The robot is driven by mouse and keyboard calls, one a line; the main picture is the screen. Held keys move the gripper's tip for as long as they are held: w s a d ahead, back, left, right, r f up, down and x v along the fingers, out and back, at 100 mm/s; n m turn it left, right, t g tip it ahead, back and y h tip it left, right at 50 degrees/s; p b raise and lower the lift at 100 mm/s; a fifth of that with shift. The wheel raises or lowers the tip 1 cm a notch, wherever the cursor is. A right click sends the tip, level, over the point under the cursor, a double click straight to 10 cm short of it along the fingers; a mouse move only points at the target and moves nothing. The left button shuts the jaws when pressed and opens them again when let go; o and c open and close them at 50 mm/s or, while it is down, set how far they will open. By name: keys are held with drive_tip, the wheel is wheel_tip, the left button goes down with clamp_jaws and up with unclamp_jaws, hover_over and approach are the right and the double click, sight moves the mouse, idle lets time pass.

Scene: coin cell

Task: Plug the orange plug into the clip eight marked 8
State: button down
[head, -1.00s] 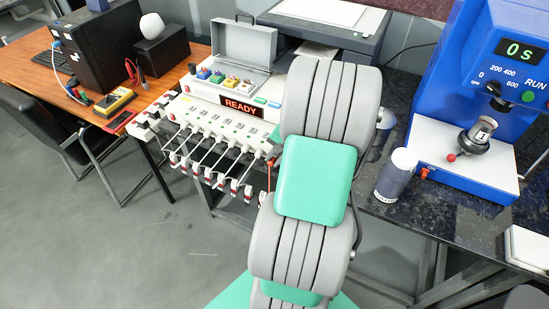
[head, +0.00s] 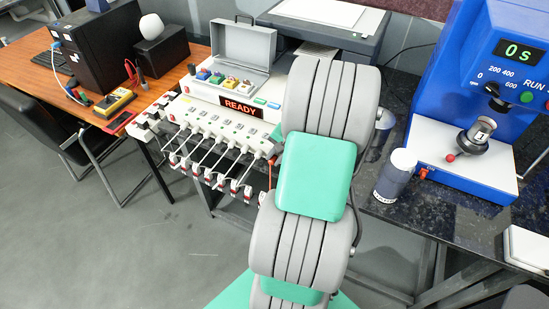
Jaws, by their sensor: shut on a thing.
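The tester (head: 202,110) with the lit READY sign stands on the bench left of my arm. A row of clips on white leads runs along its front, with several red-and-white ends (head: 208,177) hanging over the edge. The clip numbers are too small to read. My gripper (head: 276,152) shows only as a small dark part at the left edge of my arm, by the right end of the clip row. It is shut, and an orange cord (head: 270,176) hangs just below it. The orange plug itself and its fit to a clip are hidden or too small to tell.
A blue machine (head: 478,90) reading 0 s and a dark cup with a white lid (head: 396,177) stand to the right. A grey open case (head: 243,45) sits on the tester. A printer (head: 330,25) is behind. The wooden desk (head: 75,85) is at left.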

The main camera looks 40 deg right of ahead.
drive_tip(key=c, duration=1.2)
unclamp_jaws()
drive_tip(key=shift+c, duration=0.2)
drive_tip(key=v, duration=0.8)
drive_tip(key=shift+w, duration=0.15)
